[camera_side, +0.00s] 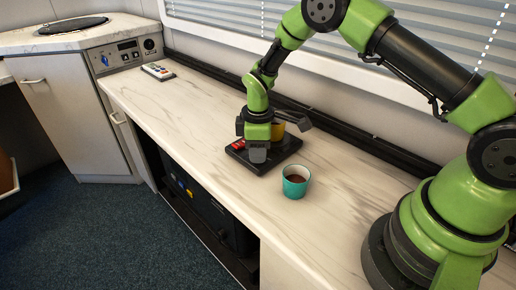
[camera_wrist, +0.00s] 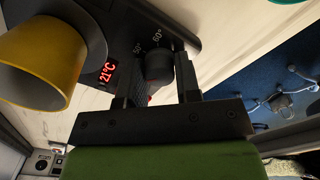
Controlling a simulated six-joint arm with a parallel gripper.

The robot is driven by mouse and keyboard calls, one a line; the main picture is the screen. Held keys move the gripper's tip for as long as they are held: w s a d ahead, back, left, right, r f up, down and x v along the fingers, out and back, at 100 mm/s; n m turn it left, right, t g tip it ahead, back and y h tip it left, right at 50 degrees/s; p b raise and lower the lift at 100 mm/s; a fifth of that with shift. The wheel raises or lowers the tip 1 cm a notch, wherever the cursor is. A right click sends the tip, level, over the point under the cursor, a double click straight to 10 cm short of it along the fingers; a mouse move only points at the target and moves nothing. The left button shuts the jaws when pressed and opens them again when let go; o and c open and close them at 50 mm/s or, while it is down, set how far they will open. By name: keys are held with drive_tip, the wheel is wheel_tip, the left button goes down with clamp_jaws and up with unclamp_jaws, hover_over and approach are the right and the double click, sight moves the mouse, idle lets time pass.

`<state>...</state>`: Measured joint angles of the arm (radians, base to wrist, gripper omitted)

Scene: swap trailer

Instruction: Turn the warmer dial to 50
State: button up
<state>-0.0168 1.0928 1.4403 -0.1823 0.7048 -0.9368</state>
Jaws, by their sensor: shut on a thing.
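The black warmer (camera_side: 282,155) sits on the counter in the side view. Its display (camera_wrist: 108,72) glows red and reads 21°C. The dark round dial (camera_wrist: 159,68) is on the warmer's edge in the wrist view, with the marks 50° and 60° beside it. My gripper (camera_wrist: 160,75) has one finger on each side of the dial and is shut on it. In the side view my gripper (camera_side: 258,155) points down at the warmer's front and hides the dial. I cannot tell which mark the dial points to. A yellow cup (camera_wrist: 40,60) stands on the warmer's plate.
A teal cup (camera_side: 296,187) of brown drink stands on the counter just right of the warmer. A remote (camera_side: 158,71) lies at the far left end. The counter (camera_side: 190,105) between is clear. Window blinds (camera_side: 230,15) rise behind the counter.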

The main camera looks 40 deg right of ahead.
drive_tip(key=shift+m, duration=0.3)
drive_tip(key=m, duration=0.4)
drive_tip(key=shift+m, duration=0.3)
drive_tip(key=m, duration=0.4)
drive_tip(key=shift+m, duration=0.3)
drive_tip(key=o, duration=0.9)
drive_tip(key=shift+o, duration=0.2)
wheel_tip(320, 180, up, 10)
